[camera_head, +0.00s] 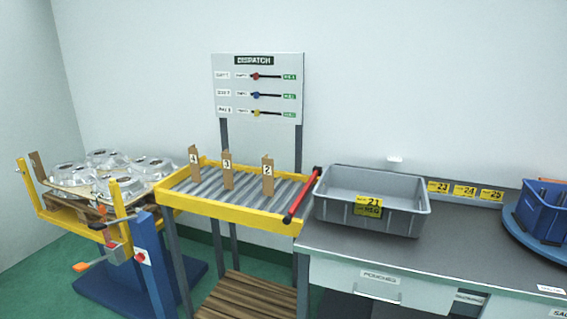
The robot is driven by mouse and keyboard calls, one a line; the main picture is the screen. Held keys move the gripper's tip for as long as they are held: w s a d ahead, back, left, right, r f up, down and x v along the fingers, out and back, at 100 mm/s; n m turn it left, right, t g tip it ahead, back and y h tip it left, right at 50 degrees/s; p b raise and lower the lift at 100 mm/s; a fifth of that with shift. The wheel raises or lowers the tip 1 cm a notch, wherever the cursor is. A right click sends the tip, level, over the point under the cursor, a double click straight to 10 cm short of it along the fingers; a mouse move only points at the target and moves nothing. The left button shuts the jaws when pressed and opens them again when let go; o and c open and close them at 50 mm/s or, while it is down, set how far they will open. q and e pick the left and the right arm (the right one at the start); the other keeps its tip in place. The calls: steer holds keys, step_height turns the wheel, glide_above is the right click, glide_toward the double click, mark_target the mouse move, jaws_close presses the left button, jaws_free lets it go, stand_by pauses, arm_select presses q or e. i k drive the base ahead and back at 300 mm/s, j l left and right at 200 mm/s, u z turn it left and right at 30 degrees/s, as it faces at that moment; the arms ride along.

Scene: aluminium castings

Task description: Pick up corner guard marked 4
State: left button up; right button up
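The corner guard marked 4 (194,163) is a narrow brown cardboard piece with a white number label. It stands upright at the left end of the roller conveyor (230,208), which has a yellow frame. The guard marked 3 (227,171) stands to its right, and the guard marked 2 (268,178) stands further right, all apart from each other. Neither of my grippers is in view.
Shiny castings (105,160) sit on a pallet in a yellow-framed stand at left, with a brown upright piece (38,166) at its corner. A red bar (303,195) crosses the conveyor's right end. A grey bin (335,205) stands on the counter (470,245).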

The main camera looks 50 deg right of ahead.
mark_target(193, 154)
steer(key=z, duration=1.35)
